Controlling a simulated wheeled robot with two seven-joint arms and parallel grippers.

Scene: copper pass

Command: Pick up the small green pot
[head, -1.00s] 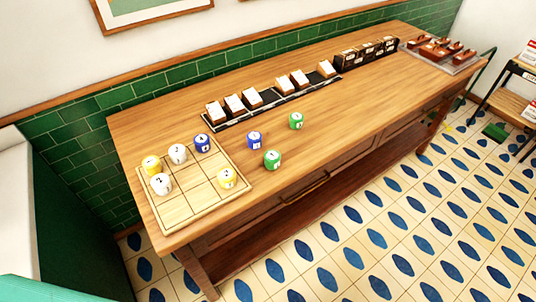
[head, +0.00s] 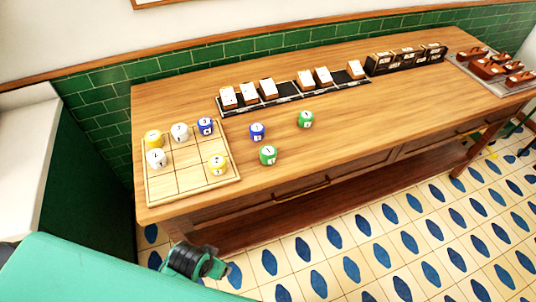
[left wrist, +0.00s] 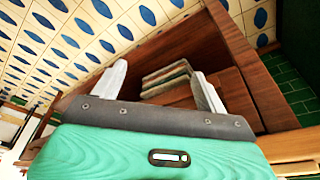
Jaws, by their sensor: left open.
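Two green pots of similar size stand on the wooden table in the head view. One green pot (head: 268,155) is nearer the front edge and the other green pot (head: 305,119) is farther back. I cannot tell which is the small one. Both have white numbered labels, too small to read surely. My left arm comes in low at the left in the head view, below the table's front edge and apart from both pots. In the left wrist view my left gripper (left wrist: 159,70) is open, with two pale fingers apart and nothing between them. My right gripper is not in view.
A blue pot (head: 257,131) stands beside the green ones. A gridded board (head: 191,196) at the left holds several white, yellow and blue pots. A black rack (head: 290,97) with cards lies behind. The table (head: 365,125) is clear to the right of the pots.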

